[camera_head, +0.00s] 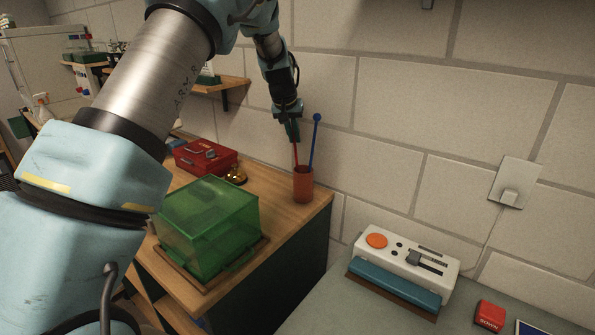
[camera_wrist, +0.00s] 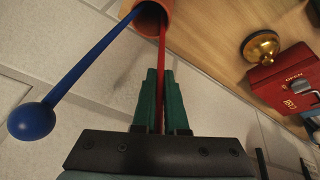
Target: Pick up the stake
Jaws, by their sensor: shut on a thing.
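A red stake (camera_head: 296,155) stands in an orange-brown cup (camera_head: 303,186) near the right end of the wooden bench top. A blue stake (camera_head: 314,140) with a round knob leans in the same cup. My gripper (camera_head: 293,137) is above the cup with its fingers pointing down. In the wrist view, its green fingers (camera_wrist: 160,85) are shut on the red stake (camera_wrist: 162,50). The stake's lower end is inside the cup (camera_wrist: 150,12) and hidden. The blue stake (camera_wrist: 85,72) is beside the fingers, apart from them.
A translucent green cover (camera_head: 208,228) stands on the bench in front. A red box (camera_head: 204,158) and a brass bell (camera_head: 237,176) are left of the cup. The block wall is close behind. A white device (camera_head: 410,262) sits on the grey surface at right.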

